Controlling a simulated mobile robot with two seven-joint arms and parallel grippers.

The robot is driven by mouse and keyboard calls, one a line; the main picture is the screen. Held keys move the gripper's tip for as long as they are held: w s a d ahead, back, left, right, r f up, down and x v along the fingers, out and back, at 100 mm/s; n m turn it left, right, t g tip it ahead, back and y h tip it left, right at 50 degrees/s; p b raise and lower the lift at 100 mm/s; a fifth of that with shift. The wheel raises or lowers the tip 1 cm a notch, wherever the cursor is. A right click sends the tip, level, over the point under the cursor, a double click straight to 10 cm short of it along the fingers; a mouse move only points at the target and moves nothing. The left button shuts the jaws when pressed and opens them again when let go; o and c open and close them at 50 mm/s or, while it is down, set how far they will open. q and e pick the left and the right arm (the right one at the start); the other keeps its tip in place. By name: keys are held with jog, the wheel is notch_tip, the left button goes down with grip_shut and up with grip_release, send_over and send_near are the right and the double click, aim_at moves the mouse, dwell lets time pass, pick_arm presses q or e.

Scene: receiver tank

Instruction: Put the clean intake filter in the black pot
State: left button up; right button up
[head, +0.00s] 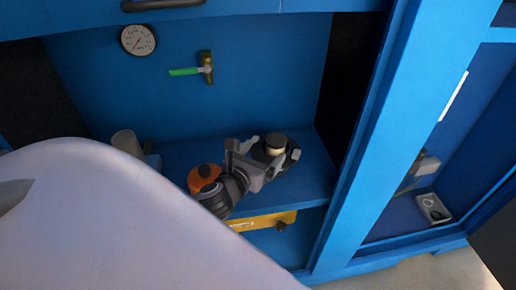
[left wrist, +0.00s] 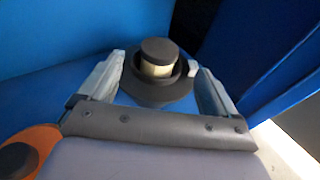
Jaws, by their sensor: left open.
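The intake filter (head: 274,147) is a short cream cylinder with a dark cap. It stands upright within the round black pot (head: 293,157) on the blue shelf. In the left wrist view the filter (left wrist: 156,68) rises from the middle of the pot (left wrist: 150,93), whose dark rim surrounds it. I cannot tell how deep it sits. My left gripper (head: 266,153) is open, with one finger on either side of the filter and pot. In the left wrist view the gripper (left wrist: 155,62) shows a gap beside the filter on both sides. My right gripper is not in view.
An orange round thing with a dark centre (head: 204,173) is close beside my left wrist. A grey cylinder (head: 125,143) stands at the shelf's left. A gauge (head: 138,40) and green-handled valve (head: 186,71) are on the back wall. A blue post (head: 375,140) bounds the right side.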

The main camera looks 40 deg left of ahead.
pick_arm(q)
jog(key=shift+v, duration=0.85)
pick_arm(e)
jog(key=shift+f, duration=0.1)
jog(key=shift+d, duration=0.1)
